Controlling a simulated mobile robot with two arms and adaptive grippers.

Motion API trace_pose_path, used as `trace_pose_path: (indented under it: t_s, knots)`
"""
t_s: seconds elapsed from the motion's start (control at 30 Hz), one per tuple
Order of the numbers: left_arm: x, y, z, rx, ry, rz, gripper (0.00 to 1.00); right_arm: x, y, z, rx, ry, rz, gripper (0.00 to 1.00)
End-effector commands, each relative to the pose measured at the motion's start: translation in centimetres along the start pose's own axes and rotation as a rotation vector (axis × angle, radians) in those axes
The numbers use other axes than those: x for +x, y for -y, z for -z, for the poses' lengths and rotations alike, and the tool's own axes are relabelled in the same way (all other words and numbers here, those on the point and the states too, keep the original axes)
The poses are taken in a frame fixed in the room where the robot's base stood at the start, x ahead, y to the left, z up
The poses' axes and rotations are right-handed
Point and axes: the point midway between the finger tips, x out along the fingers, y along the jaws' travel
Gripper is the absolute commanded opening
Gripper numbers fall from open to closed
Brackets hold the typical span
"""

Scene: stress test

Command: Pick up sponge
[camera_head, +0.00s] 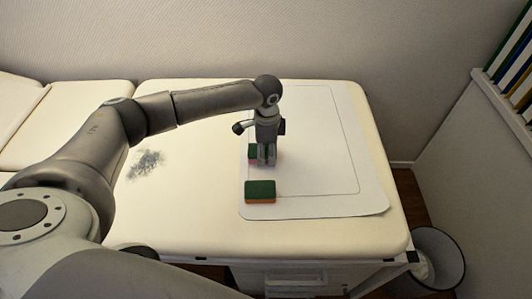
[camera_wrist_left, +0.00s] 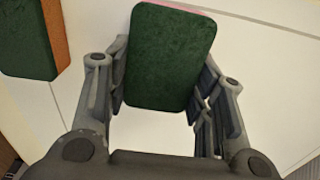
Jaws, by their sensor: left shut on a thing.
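Two sponges with green tops are on the white mat. One sponge with an orange lower layer (camera_head: 260,192) lies near the mat's front left; it also shows at the upper left of the left wrist view (camera_wrist_left: 28,40). The other sponge, with a pinkish lower layer (camera_head: 252,152), is behind it and mostly hidden by my left gripper (camera_head: 266,163) in the head view. In the left wrist view this sponge (camera_wrist_left: 170,52) sits between the fingers of my left gripper (camera_wrist_left: 160,88), which is shut on it. I cannot tell whether it is lifted. My right gripper is not in view.
The white mat (camera_head: 320,150) with a thin outline lies on a cream padded table (camera_head: 210,215). A dark smudge (camera_head: 146,163) marks the table left of the mat. A waste bin (camera_head: 438,260) stands at the right. A wall closes the back.

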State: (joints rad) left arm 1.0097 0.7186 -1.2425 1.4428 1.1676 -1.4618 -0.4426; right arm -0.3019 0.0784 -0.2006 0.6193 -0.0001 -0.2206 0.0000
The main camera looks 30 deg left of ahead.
Motion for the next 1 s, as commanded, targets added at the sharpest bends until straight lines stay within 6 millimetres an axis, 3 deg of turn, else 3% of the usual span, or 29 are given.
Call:
trace_pose_path:
  t_s: [0.13, 0.43, 0.7, 1.0]
  knots:
    - [-2.3, -0.1, 0.1, 0.001, -0.003, 0.001, 0.41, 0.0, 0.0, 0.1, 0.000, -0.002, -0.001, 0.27]
    - [-8.4, -5.2, 2.2, 0.006, -0.004, 0.001, 0.41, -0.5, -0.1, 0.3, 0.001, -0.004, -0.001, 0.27]
    - [-10.7, -10.4, 4.4, 0.003, -0.003, 0.001, 0.41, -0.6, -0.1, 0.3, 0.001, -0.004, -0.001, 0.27]
    - [-11.8, -12.8, 5.3, 0.000, 0.000, 0.000, 0.41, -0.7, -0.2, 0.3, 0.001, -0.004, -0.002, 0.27]
